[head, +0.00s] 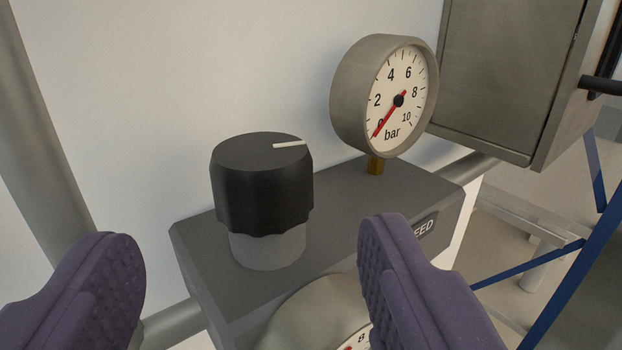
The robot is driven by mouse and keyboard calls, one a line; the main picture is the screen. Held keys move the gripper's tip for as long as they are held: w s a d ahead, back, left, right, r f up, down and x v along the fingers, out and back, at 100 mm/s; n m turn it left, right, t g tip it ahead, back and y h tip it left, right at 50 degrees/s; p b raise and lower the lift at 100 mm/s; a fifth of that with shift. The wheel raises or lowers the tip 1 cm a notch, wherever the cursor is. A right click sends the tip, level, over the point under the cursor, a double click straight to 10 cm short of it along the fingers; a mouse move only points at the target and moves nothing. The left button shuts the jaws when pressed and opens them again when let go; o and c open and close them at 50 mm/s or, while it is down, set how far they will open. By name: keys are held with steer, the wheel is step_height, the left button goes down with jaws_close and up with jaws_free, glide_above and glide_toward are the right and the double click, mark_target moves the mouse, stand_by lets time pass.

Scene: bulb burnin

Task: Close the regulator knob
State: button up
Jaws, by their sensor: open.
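The black regulator knob (262,185) stands upright on a light grey collar (268,247) on top of a dark grey regulator block (345,205). A white line on its top points to the right. A gauge marked bar (400,85) stands behind it to the right, with its red needle near 0. My gripper (250,275) shows two purple ridged fingers at the bottom, wide apart and empty. The knob is beyond the gap between them, apart from both. A second gauge (352,340) low in front is mostly hidden by the right finger.
A grey metal box (500,75) with a dark handle is at the upper right. A grey vertical pipe (45,130) runs along the left, and a horizontal pipe passes by the block. Blue struts (565,295) stand at the lower right. A plain white wall is behind.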

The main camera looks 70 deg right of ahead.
mark_target(262, 199)
steer(key=b+x, duration=0.1)
steer(key=x, duration=0.6)
steer(key=shift+d, duration=0.25)
steer(key=c, duration=0.9)
